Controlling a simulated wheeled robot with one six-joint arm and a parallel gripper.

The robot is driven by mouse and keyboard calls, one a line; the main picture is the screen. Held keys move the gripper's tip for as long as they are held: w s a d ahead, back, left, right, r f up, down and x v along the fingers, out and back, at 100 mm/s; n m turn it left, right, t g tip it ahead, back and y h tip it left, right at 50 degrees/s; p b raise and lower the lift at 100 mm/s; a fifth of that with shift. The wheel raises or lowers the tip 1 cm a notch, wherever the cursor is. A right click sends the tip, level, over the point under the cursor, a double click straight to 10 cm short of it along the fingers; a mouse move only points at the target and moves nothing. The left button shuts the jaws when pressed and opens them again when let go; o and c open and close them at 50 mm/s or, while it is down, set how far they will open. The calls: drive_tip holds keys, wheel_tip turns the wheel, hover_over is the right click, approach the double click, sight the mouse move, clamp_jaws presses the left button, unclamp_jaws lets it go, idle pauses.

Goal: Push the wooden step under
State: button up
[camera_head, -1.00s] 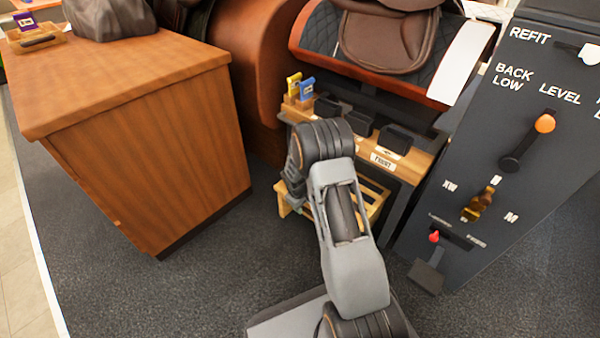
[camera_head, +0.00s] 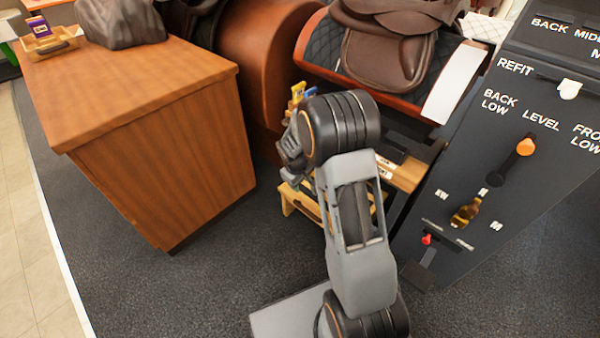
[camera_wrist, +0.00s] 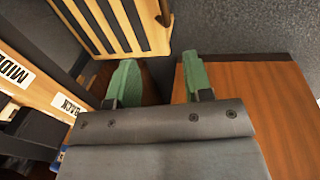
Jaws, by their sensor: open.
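The wooden step (camera_head: 290,199) is pale slatted wood and stands on the dark carpet in front of the saddle stand, partly hidden behind my arm. In the wrist view the step's slatted top (camera_wrist: 118,26) shows at the upper left. My gripper (camera_wrist: 155,82) has green fingertips, spread apart with nothing between them. It hangs beside the step and above the floor, and I see no contact. In the head view the gripper (camera_head: 290,165) is mostly hidden behind my own wrist.
A dark control panel (camera_head: 500,170) with levers stands on the right. The saddle (camera_head: 390,50) sits behind. Carpet (camera_head: 200,285) in front is clear.

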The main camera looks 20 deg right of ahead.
drive_tip(key=shift+s+a+r+p, duration=0.1)
drive_tip(key=shift+r+p, duration=0.1)
drive_tip(key=shift+r, duration=0.4)
drive_tip(key=shift+s+r+p, duration=0.1)
drive_tip(key=shift+r+p, duration=0.05)
drive_tip(key=shift+r, duration=0.45)
